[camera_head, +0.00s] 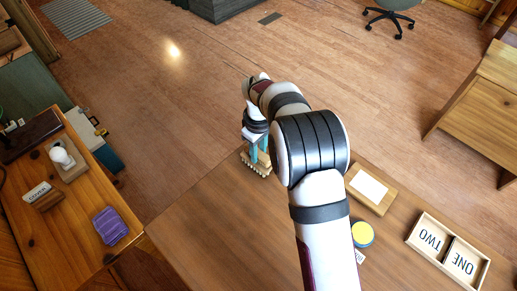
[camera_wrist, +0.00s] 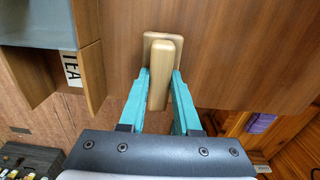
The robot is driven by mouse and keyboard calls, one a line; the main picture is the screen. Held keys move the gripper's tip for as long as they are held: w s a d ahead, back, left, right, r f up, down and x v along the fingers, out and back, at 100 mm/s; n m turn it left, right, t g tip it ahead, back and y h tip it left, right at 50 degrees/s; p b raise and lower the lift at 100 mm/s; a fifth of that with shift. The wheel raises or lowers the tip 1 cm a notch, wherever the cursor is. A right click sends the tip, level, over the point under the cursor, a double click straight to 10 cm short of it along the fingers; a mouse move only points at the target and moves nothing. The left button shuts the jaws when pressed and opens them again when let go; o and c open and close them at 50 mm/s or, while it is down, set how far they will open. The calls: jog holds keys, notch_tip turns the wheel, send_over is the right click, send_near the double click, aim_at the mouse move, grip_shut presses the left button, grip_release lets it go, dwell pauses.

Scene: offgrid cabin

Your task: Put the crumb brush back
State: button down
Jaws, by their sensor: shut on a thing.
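The crumb brush (camera_wrist: 158,84) has a pale wooden handle that stands up between the two teal fingers of my gripper (camera_wrist: 158,100). My gripper is shut on this handle. In the camera_head view, my gripper (camera_head: 259,150) is at the far edge of the brown table (camera_head: 215,215), and the brush's wooden block with pale bristles (camera_head: 257,166) shows below the fingers. I cannot tell whether the bristles touch the table. Part of the brush is hidden behind my arm.
A two-compartment tray (camera_head: 412,241) labelled TWO and ONE, a board with a white card (camera_head: 370,188) and a yellow round thing (camera_head: 362,234) are on the right. A TEA-labelled wooden box (camera_wrist: 91,75) shows in the wrist view.

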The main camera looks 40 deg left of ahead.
jog(key=shift+f, duration=0.25)
dwell(0.4)
jog(key=c, duration=0.5)
grip_release()
jog(key=shift+c, duration=0.2)
notch_tip(320, 180, up, 16)
jog(key=f, duration=0.1)
jog(key=w+d+r+m, duration=0.3)
jog(key=d+r+m, duration=0.2)
jog(key=d, duration=0.5)
jog(key=s+d+r+m, duration=0.15)
jog(key=d+m, duration=0.25)
jog(key=d, duration=0.4)
jog(key=s+d+r+m, duration=0.1)
jog(key=s+d+m, duration=0.25)
jog(key=d, duration=0.55)
jog(key=s+d+f+m+y, duration=0.1)
jog(key=s+d+f+m, duration=0.1)
jog(key=s+d+m, duration=0.3)
jog(key=s+d+f+m, duration=0.3)
jog(key=s+d+m, duration=0.2)
jog(key=s, duration=0.3)
jog(key=shift+s+d+m+y, duration=0.3)
jog(key=shift+m+y, duration=0.1)
jog(key=shift+m, duration=0.35)
